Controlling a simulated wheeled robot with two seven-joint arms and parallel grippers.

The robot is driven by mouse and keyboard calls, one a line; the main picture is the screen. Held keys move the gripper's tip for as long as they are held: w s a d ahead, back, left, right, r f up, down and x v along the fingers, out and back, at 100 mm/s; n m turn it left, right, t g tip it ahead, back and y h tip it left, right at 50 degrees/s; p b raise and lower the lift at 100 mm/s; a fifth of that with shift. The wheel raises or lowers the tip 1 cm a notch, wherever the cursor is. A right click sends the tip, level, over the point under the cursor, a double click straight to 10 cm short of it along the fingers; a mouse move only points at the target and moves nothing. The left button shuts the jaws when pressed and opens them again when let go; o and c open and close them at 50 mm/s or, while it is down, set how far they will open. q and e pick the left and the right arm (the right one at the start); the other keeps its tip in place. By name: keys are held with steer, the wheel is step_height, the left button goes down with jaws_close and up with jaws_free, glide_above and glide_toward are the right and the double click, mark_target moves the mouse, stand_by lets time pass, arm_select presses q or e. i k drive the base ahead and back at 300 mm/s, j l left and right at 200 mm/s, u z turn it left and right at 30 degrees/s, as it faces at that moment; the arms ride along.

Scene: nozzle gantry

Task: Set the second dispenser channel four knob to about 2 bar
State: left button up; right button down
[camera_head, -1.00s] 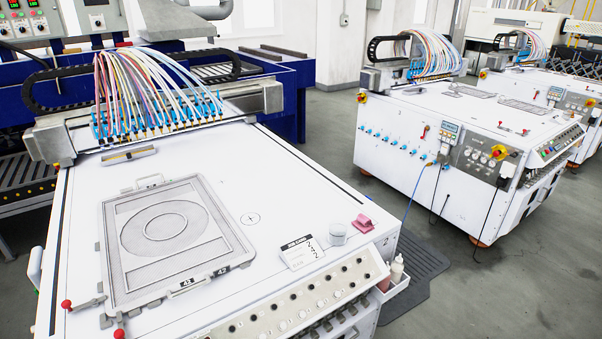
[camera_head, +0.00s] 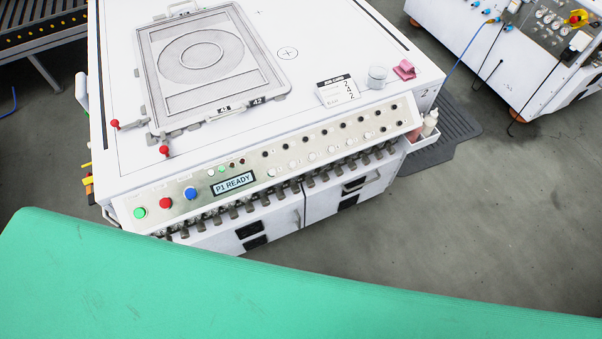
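A white dispenser machine (camera_head: 130,150) stands ahead, with a "2" on its right corner. Its sloped front panel (camera_head: 330,148) carries a display reading "P1 READY" (camera_head: 233,183), green, red and blue buttons on the left, and rows of small knobs and gauges to the right. Below the panel hangs a row of grey regulator-like fittings (camera_head: 290,190). Channel labels and pressure readings are too small to tell. Neither of my grippers is in view.
A green surface (camera_head: 200,290) fills the foreground. A framed plate (camera_head: 215,65), a card (camera_head: 338,91), a small cup (camera_head: 377,77) and a pink block (camera_head: 404,69) lie on the machine top. Another white machine (camera_head: 480,35) stands at upper right.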

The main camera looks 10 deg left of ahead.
mark_target(217, 221)
steer(key=u, duration=1.35)
